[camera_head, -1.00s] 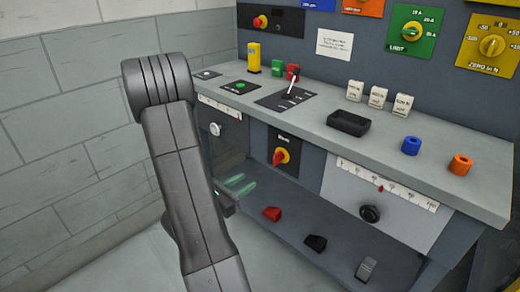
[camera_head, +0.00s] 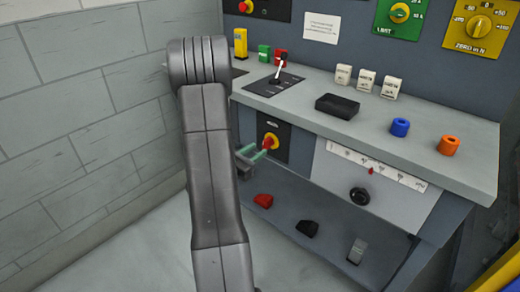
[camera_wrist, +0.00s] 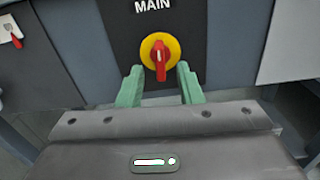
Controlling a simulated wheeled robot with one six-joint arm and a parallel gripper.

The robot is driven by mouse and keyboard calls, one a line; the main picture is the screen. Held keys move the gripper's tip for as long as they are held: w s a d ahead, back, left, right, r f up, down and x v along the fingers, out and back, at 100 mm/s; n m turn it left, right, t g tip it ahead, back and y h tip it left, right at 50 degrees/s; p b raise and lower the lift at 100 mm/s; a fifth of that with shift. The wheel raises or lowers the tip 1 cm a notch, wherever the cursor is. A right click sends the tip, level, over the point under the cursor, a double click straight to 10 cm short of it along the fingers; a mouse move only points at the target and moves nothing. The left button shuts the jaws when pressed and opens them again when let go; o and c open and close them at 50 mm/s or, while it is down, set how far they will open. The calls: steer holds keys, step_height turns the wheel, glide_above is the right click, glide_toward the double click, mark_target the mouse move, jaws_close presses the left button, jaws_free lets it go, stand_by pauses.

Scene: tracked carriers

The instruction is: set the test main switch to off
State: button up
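The main switch (camera_wrist: 159,52) is a red handle on a round yellow plate, on a black panel (camera_wrist: 201,20) lettered MAIN. Its handle points straight up and down in the wrist view. In the head view the main switch (camera_head: 270,143) is on the bench's front face. My gripper (camera_wrist: 160,76) is open, with one green finger on each side below the handle in the wrist view. In the head view my gripper (camera_head: 254,153) is just left of and below the switch. Whether the fingers touch the plate I cannot tell.
The bench top (camera_head: 300,108) overhangs the switch and carries a lever (camera_head: 279,72), a black tray (camera_head: 338,105) and white blocks. A slider scale with a black knob (camera_head: 360,196) is to the right. Red (camera_head: 263,201) and black (camera_head: 307,228) pieces lie below.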

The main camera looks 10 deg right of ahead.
steer(key=shift+x, duration=1.4)
jaws_close()
steer(key=shift+n, duration=0.4)
jaws_free()
steer(key=v, duration=1.3)
steer(key=shift+s+a+p, duration=0.3)
steer(key=shift+p, duration=0.1)
